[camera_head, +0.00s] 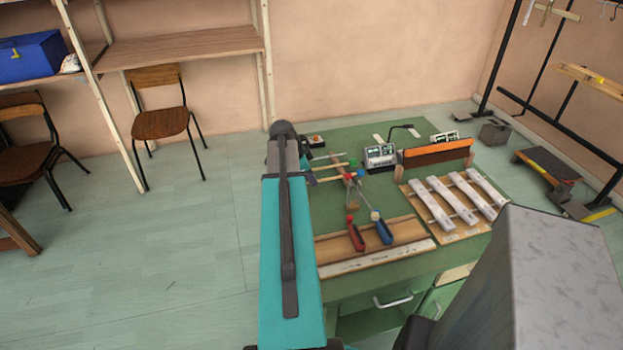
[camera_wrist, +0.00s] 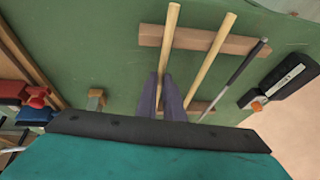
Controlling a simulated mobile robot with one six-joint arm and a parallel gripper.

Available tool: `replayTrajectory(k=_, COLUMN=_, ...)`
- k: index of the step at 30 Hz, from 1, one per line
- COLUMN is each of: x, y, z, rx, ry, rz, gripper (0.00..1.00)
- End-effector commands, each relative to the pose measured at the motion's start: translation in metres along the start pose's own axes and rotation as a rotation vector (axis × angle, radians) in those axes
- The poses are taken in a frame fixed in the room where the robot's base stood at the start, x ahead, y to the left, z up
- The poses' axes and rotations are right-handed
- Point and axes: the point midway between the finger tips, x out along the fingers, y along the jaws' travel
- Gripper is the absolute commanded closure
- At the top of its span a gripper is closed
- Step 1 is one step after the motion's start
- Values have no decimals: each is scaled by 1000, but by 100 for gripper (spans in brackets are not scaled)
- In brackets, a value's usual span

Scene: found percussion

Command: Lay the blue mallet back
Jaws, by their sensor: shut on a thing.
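My gripper (camera_wrist: 170,98) points down over the green bench top in the wrist view, its two fingers close together on a pale wooden stick (camera_wrist: 169,45). This appears to be the blue mallet's handle; its head is outside the wrist view. In the head view a small blue ball (camera_head: 360,173) shows at the right of the sticks, and my arm hides most of the gripper. A second stick (camera_wrist: 215,52) lies beside the held one, across a wooden rest bar (camera_wrist: 195,39). A lower rest bar is partly hidden behind the fingers. I cannot tell whether the held stick touches the rest.
A thin dark rod (camera_wrist: 238,78) and a black device (camera_wrist: 283,82) lie right of the sticks in the wrist view.

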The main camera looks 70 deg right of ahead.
Motion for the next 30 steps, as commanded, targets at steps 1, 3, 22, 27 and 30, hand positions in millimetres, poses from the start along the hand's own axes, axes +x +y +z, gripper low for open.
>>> replayTrajectory(k=1, x=0, y=0, z=0, rx=0, ry=-1, rz=0, gripper=87)
replayTrajectory(k=3, x=0, y=0, z=0, rx=0, ry=-1, rz=0, gripper=76)
replayTrajectory(k=22, x=-12, y=0, z=1, rx=0, ry=0, rz=-2, gripper=71)
replayTrajectory(k=27, x=-29, y=0, z=1, rx=0, ry=0, rz=-2, gripper=71)
replayTrajectory(k=30, x=-41, y=0, z=0, rx=0, ry=0, rz=-2, gripper=71)
